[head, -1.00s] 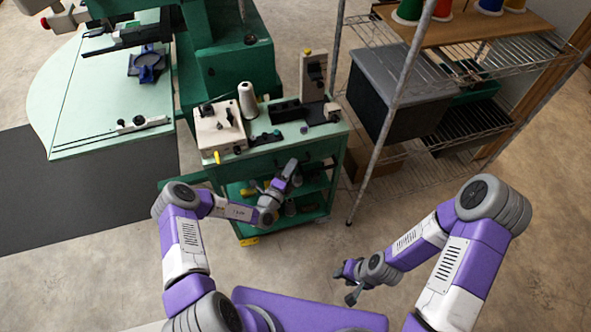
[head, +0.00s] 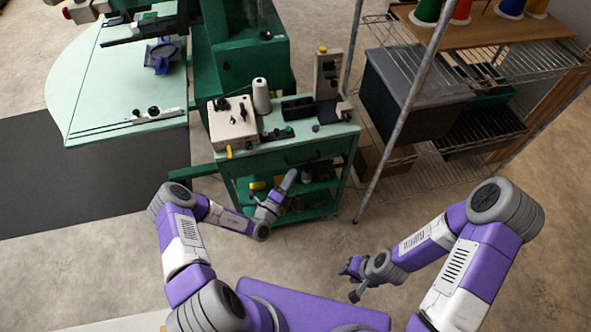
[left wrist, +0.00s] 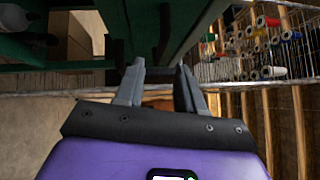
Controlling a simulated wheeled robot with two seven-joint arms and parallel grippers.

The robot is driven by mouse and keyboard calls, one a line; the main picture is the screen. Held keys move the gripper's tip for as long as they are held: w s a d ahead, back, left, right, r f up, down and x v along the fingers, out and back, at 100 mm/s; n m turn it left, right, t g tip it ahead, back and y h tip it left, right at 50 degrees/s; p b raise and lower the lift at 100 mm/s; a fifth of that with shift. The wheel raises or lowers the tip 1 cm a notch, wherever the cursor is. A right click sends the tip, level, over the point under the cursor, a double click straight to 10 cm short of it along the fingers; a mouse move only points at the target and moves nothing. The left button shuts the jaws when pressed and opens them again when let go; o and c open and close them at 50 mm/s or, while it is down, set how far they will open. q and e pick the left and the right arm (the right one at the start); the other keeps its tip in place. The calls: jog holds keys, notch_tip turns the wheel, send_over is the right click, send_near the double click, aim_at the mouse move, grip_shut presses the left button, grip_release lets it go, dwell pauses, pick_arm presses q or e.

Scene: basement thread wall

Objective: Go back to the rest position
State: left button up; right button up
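My left gripper (head: 289,180) is in front of the green cart, with its arm bent at the elbow. In the left wrist view its two grey fingers (left wrist: 158,88) stand apart with nothing between them, so it is open and empty. My right gripper (head: 350,280) is low in the head view over bare floor, right of my purple base. It is small there and its finger gap is unclear. No object shows in it.
The green cart (head: 300,152) carries a cream box (head: 232,125) and a white cone (head: 262,96). A wire shelf rack (head: 430,175) with a grey bin (head: 400,95) stands right of it. A green machine (head: 240,60) is behind. Floor between cart and base is clear.

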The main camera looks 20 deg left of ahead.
pick_arm(q)
jog(key=shift+s, duration=0.25)
dwell(0.3)
